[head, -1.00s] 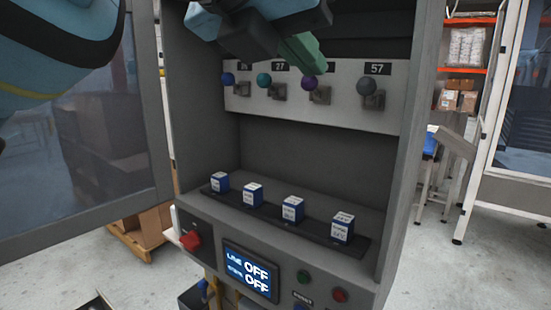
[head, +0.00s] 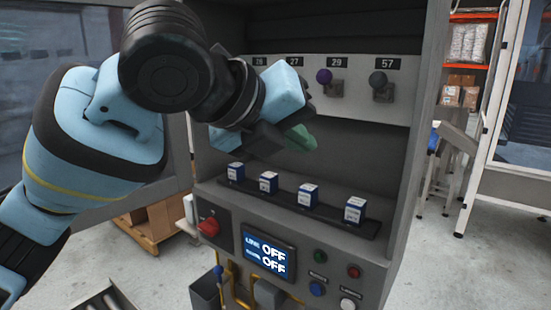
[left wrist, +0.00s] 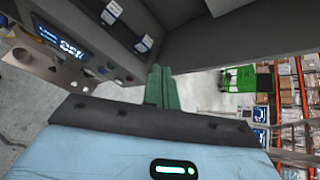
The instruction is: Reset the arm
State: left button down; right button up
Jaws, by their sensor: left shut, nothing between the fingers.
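My left arm comes in from the left of the head view and reaches across the front of the grey cabinet (head: 405,165). My left gripper (head: 300,138), with green fingers, is in front of the cabinet's open bay, above the row of small boxes. It is shut and empty. In the left wrist view its green fingers (left wrist: 162,88) are together, with the cabinet behind them at the upper left. My right gripper is not in view.
Several blue-and-white boxes (head: 268,182) stand on a dark strip in the bay. Knobs (head: 324,76) line the back panel; some are hidden by my arm. Below are a red switch (head: 208,227) and a screen reading OFF (head: 268,252). Open floor lies right.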

pick_arm(q)
jog(key=s+a+f+n, duration=0.1)
jog(key=a+f+n, duration=0.35)
jog(key=f, duration=0.75)
jog(key=a+f+n+g+y, duration=0.1)
jog(key=a+f+n, duration=0.1)
jog(key=f+n, duration=0.8)
jog(key=s+a+f+n, duration=0.1)
jog(key=a+f+n, duration=0.3)
jog(key=f, duration=0.9)
jog(key=s+a+f+n+g+y, duration=0.1)
jog(key=s+a+f+n+y, duration=0.15)
jog(key=s+f+n, duration=0.35)
jog(key=s+a+f+n+g+y, duration=0.1)
jog(key=s+a+f+n, duration=0.25)
jog(key=f, duration=0.35)
jog(key=s+a+f+n+g+y, duration=0.1)
jog(key=s+a+f+n+y, duration=0.1)
jog(key=s+a+f+n, duration=0.45)
jog(key=s+a+f+n+g+y, duration=0.1)
jog(key=s+a+g+y, duration=0.15)
jog(key=s, duration=0.75)
jog(key=w+d+f+t+h, duration=0.1)
jog(key=w+f+t+h, duration=0.1)
jog(key=w+f+t, duration=0.4)
jog(key=shift+w+d+f+m+t, duration=0.15)
jog(key=shift+d+f+m+t, duration=0.2)
jog(key=shift+f+t, duration=1.25)
